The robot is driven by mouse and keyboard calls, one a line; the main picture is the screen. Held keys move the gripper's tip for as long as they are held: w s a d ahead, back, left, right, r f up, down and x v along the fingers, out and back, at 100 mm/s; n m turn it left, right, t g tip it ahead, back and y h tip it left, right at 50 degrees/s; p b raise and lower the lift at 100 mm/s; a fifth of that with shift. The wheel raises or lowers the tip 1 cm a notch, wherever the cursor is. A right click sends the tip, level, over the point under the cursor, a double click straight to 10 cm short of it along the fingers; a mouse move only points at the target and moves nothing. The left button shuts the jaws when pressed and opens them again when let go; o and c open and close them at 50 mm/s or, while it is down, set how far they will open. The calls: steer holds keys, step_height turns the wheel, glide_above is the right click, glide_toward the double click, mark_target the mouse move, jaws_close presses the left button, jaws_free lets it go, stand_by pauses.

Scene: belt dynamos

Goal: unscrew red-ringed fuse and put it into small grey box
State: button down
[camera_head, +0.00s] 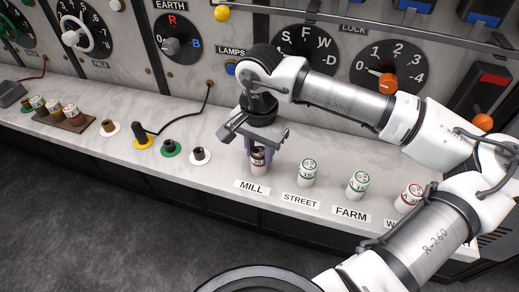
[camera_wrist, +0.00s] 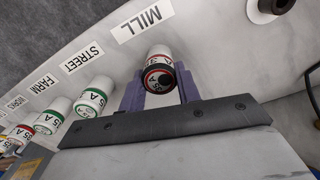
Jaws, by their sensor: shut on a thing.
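My gripper (camera_head: 257,152) is shut on a white fuse (camera_head: 258,162) with a red ring and darkened marks, behind the MILL label (camera_head: 252,187). The wrist view shows this fuse (camera_wrist: 158,72) upright between the two purple-grey fingers (camera_wrist: 160,90), its red-ringed, dark-centred top facing the camera. I cannot tell whether it is still seated.
Green-ringed fuses stand at STREET (camera_head: 307,172) and FARM (camera_head: 357,185). Left of my gripper are several sockets, one with a black plug (camera_head: 140,136). A brown rack (camera_head: 72,122) holds fuses. A dial panel (camera_head: 305,55) rises behind the marble ledge.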

mark_target(258, 151)
steer(key=n+b, duration=0.1)
steer(key=n, duration=0.2)
steer(key=shift+f+b, duration=0.15)
steer(key=shift+b, duration=0.25)
steer(key=n+b, duration=0.2)
steer(key=n, duration=0.2)
steer(key=n+b, duration=0.3)
steer(key=n, duration=0.3)
steer(key=shift+a, duration=0.15)
steer(key=shift+n+b, duration=0.4)
steer(key=shift+n, duration=0.7)
steer(key=c, duration=0.9)
jaws_free()
steer(key=shift+r, duration=0.2)
step_height(258, 151, up, 7)
steer(key=shift+r, duration=0.2)
